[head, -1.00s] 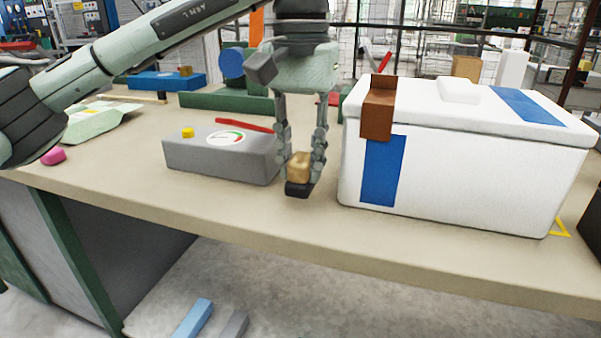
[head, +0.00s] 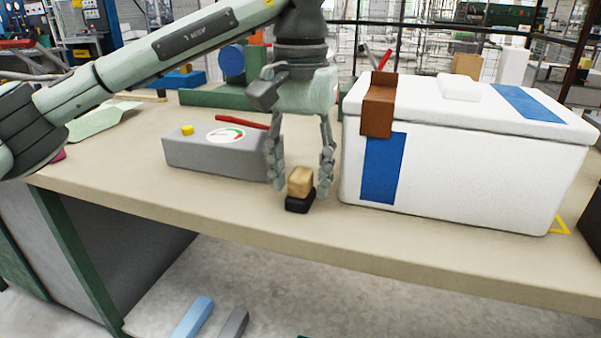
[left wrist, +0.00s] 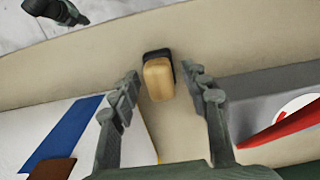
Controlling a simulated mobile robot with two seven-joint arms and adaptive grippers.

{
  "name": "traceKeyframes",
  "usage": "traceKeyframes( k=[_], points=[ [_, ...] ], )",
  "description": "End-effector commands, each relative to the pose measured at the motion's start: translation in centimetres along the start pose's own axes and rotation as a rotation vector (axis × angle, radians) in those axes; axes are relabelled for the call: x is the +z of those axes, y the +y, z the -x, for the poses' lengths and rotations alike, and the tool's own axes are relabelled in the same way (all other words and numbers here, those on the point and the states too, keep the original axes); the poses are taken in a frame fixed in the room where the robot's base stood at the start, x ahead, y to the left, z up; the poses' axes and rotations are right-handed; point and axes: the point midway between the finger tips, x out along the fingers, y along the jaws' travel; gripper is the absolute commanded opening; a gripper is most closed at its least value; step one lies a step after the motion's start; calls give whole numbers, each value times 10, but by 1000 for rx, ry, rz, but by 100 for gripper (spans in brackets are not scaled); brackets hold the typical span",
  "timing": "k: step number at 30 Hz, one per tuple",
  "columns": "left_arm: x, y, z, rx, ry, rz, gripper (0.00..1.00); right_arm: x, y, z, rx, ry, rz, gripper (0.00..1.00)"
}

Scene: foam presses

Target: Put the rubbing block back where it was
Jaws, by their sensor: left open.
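The rubbing block (head: 300,183) has a tan wooden top and a black base (head: 299,203). It stands upright on the bench (head: 230,212) near the front edge, between the grey gauge box and the white foam box. In the left wrist view the block (left wrist: 158,80) lies just beyond the fingertips. My left gripper (head: 301,188) is open, its two fingers apart on either side of and slightly behind the block. In the left wrist view the open fingers (left wrist: 160,85) show a clear gap, with nothing held.
The grey box with a dial (head: 222,155) stands close left of the gripper, a red lever (head: 240,122) behind it. The white foam box (head: 465,165) with blue strips and a brown clasp (head: 378,105) stands close right. Bare bench lies in front.

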Motion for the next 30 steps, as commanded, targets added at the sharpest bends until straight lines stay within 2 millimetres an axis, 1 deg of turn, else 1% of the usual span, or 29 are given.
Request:
traceKeyframes(
  k=[4, 5, 8, 14, 15, 18, 21, 24, 30],
  points=[
    [0, 0, 5, 0, 0, 0, 46, 1, 0, 2, -1, -1, 0, 0],
    [0, 0, 7, 0, 1, 0, 46, 3, 0, -3, -2, -6, 0, 0],
    [-1, 0, 22, 1, 3, 1, 46, 10, -1, -9, -2, -20, 1, 0],
    [-1, 1, 66, 0, 4, 0, 46, 8, -1, -7, -4, -15, 2, 0],
    [-1, 0, 77, -1, 4, 1, 46, 6, -1, -4, -4, -11, 3, 0],
    [0, 0, 96, -1, 4, 2, 46, 9, -3, -14, -8, -16, 6, 0],
    [0, 0, 111, -1, 2, 0, 46, 12, -4, -20, -12, -19, 4, 0],
    [0, 0, 119, -1, 1, 1, 46, 14, -5, -24, -15, -21, 3, 0],
    [0, 0, 123, 0, 0, -1, 46, 14, -7, -26, -18, -18, 2, 0]
  ],
)
